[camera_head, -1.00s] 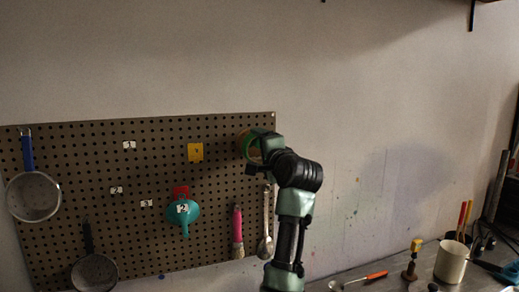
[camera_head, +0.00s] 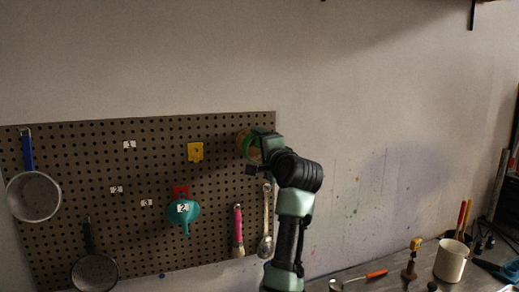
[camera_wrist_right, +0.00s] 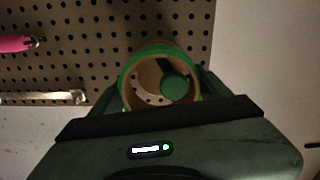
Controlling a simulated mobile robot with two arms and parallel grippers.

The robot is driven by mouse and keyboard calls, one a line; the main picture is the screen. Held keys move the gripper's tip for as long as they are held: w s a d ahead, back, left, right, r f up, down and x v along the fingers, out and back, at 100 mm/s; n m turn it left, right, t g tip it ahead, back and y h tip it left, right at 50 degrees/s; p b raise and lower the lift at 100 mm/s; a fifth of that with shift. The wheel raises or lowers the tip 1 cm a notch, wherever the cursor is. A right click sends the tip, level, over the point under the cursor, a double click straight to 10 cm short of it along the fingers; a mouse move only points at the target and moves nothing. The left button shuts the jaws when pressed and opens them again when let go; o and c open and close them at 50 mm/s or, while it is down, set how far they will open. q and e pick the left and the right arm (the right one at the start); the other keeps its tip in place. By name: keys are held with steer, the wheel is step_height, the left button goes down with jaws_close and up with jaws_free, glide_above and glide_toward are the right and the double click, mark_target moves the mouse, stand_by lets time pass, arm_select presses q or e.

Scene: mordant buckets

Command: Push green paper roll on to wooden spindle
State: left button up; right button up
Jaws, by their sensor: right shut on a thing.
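The green paper roll (camera_head: 244,141) is at the upper right corner of the pegboard in the head view, partly hidden by my right gripper (camera_head: 260,149). In the right wrist view the roll (camera_wrist_right: 150,57) is a hollow ring with a green band and a brown inner wall, its open end facing the camera. My right gripper (camera_wrist_right: 166,93) is shut on it, one finger on each side. Inside the ring show a green round end (camera_wrist_right: 175,88) and a dark bar. I cannot tell whether these belong to the wooden spindle. My left gripper is out of view.
The pegboard (camera_head: 100,150) holds a blue-handled strainer (camera_head: 34,196), a teal funnel (camera_head: 186,212), a pink-handled brush (camera_head: 238,228) and a metal spoon (camera_head: 267,225). A bench at the lower right carries a white cup (camera_head: 451,262) and tools. The wall right of the board is bare.

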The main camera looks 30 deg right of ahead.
steer(key=shift+p+x, duration=1.35)
steer(key=shift+x, duration=1.95)
steer(key=o, duration=1.6)
steer(key=shift+s+a+f+b, duration=0.1)
steer(key=shift+s+b, duration=0.4)
steer(key=b+v, duration=0.3)
steer(key=v, duration=0.3)
steer(key=shift+s+a, duration=0.1)
steer(key=shift+s, duration=0.3)
